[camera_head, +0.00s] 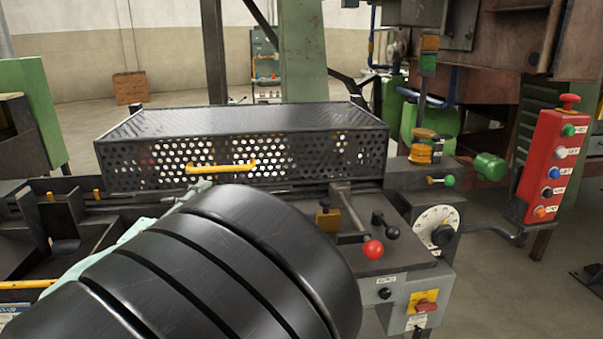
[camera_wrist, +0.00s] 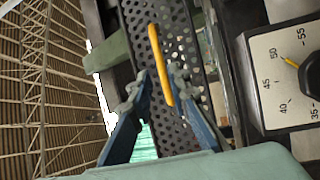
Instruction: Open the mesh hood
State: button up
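The mesh hood (camera_head: 310,152) is a dark perforated box with a flat top, sitting down over the machine bed. Its yellow bar handle (camera_head: 222,168) runs level along the front face. In the wrist view the handle (camera_wrist: 155,50) appears tilted upright on the perforated face. My gripper (camera_wrist: 161,75) is open, with one blue-grey finger on each side of the handle in the picture. I cannot tell whether the fingertips reach around the handle or touch it. In the head view my dark arm hides most of the gripper, just below the handle.
Right of the hood are a red-knobbed lever (camera_head: 373,249), a dial (camera_head: 437,228) and a red button box (camera_head: 556,165) on a bent arm. A green cylinder (camera_head: 489,166) sticks out nearby. The space above the hood looks clear.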

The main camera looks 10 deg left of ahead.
aim_at(221, 170)
jog(key=w, duration=0.3)
jog(key=w+r, duration=0.1)
jog(key=w, duration=0.3)
jog(key=w+p, duration=0.1)
jog(key=w, duration=0.2)
jog(key=shift+w+r, duration=0.15)
jog(key=shift+r, duration=0.25)
jog(key=shift+c, duration=0.5)
grip_shut()
